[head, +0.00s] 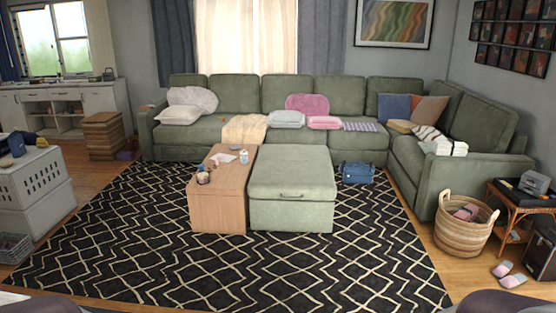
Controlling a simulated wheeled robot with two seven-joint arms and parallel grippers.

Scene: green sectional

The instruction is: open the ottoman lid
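The green ottoman (290,213) stands on the patterned rug in the middle of the head view, in front of the sectional. Its padded lid (292,172) lies flat and closed on the box. Neither gripper is in view. Only dark rounded parts, probably of my own body, show at the bottom left and bottom right corners.
A wooden coffee table (218,211) with small items stands against the ottoman's left side. A blue bag (357,172) sits behind right. A wicker basket (463,228) stands far right. The rug (290,270) in front of the ottoman is clear.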

